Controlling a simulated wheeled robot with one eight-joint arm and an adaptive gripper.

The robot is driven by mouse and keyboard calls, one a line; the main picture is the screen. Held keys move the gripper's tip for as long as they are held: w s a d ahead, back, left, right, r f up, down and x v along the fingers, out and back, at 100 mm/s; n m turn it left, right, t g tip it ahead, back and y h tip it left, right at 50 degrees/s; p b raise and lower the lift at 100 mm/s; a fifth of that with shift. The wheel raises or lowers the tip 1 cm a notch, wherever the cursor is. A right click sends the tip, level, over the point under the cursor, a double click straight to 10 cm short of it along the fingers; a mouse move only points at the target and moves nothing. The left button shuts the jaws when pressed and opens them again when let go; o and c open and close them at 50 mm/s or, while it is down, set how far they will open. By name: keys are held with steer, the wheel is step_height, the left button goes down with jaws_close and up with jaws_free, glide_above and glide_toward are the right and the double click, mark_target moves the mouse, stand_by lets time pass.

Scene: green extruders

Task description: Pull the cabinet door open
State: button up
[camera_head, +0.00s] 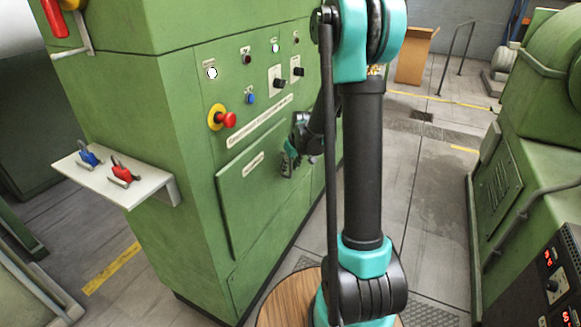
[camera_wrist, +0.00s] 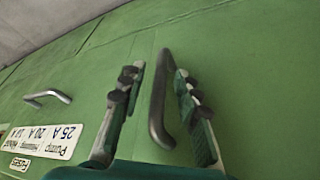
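The green cabinet (camera_head: 130,130) stands left of centre in the head view, with its door (camera_head: 245,195) below the control panel. The door looks closed. In the wrist view a grey metal bar handle (camera_wrist: 158,100) on a green surface lies between the two fingers of my gripper (camera_wrist: 160,90). The fingers are apart, with a gap on each side of the handle, so it is not gripped. In the head view my gripper (camera_head: 290,157) is at the door's right upper part, partly hidden by my arm. The handle cannot be made out there.
A second handle (camera_wrist: 47,97) and a white label plate (camera_wrist: 45,140) show in the wrist view. A red emergency button (camera_head: 228,120) sits above the door. Green machinery (camera_head: 535,160) stands at right, with open floor between.

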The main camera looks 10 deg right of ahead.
jaws_close()
steer(key=shift+s+d, duration=0.1)
stand_by(0.3)
